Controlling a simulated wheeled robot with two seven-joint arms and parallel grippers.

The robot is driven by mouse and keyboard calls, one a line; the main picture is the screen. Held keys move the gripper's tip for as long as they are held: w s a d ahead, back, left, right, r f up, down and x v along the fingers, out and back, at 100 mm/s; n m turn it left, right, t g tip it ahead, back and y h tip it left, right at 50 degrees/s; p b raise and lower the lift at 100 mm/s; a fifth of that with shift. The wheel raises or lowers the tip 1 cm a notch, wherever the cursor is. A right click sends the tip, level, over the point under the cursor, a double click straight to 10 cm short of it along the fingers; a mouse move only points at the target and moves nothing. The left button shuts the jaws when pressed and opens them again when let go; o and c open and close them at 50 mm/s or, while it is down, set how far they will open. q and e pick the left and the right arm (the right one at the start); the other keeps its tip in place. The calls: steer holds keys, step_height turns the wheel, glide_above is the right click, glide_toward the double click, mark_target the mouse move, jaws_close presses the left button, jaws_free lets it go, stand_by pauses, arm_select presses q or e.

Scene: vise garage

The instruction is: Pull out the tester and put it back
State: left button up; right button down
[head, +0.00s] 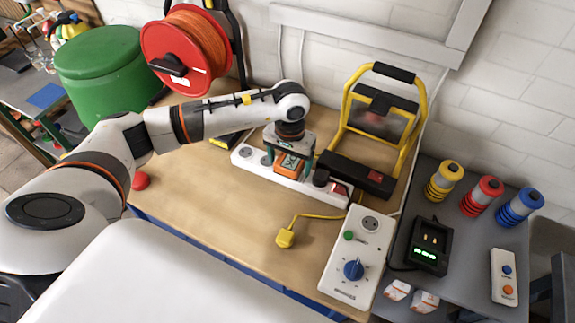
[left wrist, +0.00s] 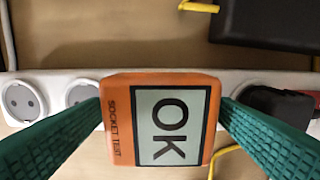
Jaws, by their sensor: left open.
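The tester (head: 288,163) is an orange block in the white power strip (head: 256,173) on the wooden bench. In the left wrist view the tester (left wrist: 160,118) shows a pale screen reading "OK" and the words "SOCKET TEST". My left gripper (head: 290,160) is above the strip with its green fingers on either side of the tester. In the left wrist view the fingers of my left gripper (left wrist: 160,115) are open, with the tester between them; a small gap shows at the right. The tester's plug side is hidden. My right gripper is not in view.
A black plug (head: 321,177) sits in the strip beside the tester. A yellow work lamp (head: 376,120) stands behind to the right. The bench's front left is mostly clear.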

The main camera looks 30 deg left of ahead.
mark_target(290, 161)
arm_select(q)
steer(key=shift+c, duration=0.3)
steer(key=c, duration=1.3)
steer(key=shift+r+p, duration=1)
steer(key=shift+r, duration=2.05)
steer(key=shift+c, duration=0.2)
